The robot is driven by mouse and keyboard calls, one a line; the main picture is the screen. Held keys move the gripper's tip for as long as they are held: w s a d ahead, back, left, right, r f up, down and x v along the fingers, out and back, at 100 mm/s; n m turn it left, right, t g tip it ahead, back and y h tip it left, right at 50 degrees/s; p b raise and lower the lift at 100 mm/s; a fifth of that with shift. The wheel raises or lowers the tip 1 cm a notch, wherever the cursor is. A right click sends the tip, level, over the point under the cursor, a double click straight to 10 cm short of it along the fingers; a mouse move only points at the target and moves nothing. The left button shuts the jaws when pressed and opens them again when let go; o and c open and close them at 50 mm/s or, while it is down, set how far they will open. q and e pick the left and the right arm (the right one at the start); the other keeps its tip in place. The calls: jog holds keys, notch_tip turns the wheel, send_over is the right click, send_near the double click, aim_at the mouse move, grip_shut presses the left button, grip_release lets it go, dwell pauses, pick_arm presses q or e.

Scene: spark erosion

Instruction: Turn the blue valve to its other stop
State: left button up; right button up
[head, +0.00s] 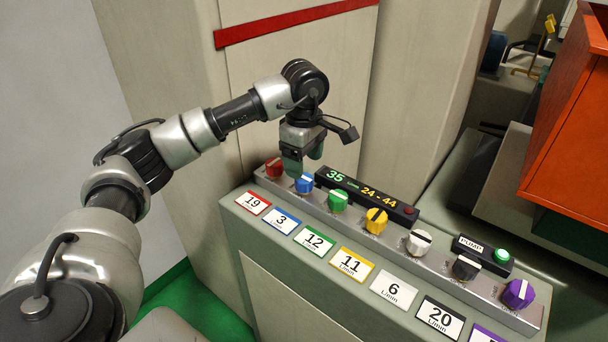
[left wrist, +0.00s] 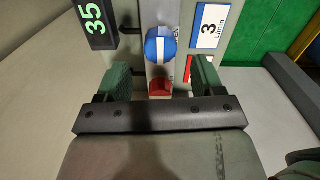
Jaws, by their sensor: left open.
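The blue valve (head: 305,183) is a round knob with a white line, second from the left in a row of coloured knobs on a metal rail. In the left wrist view the blue valve (left wrist: 160,46) lies just beyond the fingertips, its white line running along the picture's height. My left gripper (head: 302,165) is over the row by the blue valve, fingers pointing down. It is open and empty; the left wrist view shows its two green fingers (left wrist: 161,80) apart, with the red valve (left wrist: 160,88) between them lower down. My right gripper is not in view.
The red valve (head: 274,167) and green valve (head: 338,200) flank the blue one. A black display (head: 366,196) reading 35 and 24-44 stands behind the row. The blue label (head: 281,220) reads 3. A pump button (head: 501,255) and orange cabinet (head: 570,130) are at right.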

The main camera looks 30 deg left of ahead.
pick_arm(q)
notch_tip(320, 180, up, 6)
dwell(0.8)
